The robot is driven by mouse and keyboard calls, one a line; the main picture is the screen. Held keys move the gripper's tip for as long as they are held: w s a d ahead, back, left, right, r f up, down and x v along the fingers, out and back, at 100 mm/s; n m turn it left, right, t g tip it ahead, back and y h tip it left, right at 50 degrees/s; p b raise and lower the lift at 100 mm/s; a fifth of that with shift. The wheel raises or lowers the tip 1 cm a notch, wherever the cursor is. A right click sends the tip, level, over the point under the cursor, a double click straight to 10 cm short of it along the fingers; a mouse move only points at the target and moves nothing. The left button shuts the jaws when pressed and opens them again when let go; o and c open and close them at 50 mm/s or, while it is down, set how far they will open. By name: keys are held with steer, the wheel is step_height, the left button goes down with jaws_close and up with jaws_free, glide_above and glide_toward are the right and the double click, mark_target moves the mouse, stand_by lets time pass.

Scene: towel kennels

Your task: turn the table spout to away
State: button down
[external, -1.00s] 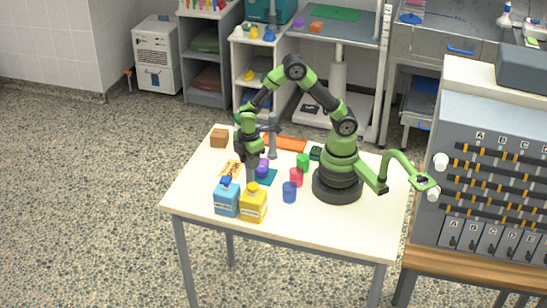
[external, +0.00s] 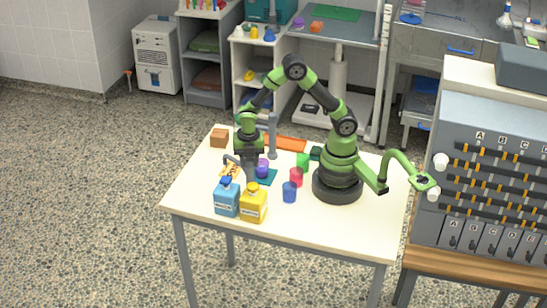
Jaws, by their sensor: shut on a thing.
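The table spout (external: 231,158) is a grey bent tube near the left middle of the table. Its curved end sticks out to the left of my gripper, over the orange printed card. My gripper (external: 247,156) points down and is shut on the spout; the jaws hide most of the hold and part of the tube. The spout's lower part stands behind the blue and yellow bottles and is partly hidden.
A blue bottle (external: 227,198) and a yellow bottle (external: 253,204) stand close in front. A grey post (external: 273,138) stands behind right. Purple (external: 262,168), red (external: 296,177), blue (external: 290,191) and green (external: 303,161) pieces lie to the right. A brown block (external: 219,138) is at back left.

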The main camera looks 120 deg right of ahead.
steer(key=shift+n, duration=2.3)
steer(key=c, duration=0.8)
jaws_free()
step_height(320, 180, up, 10)
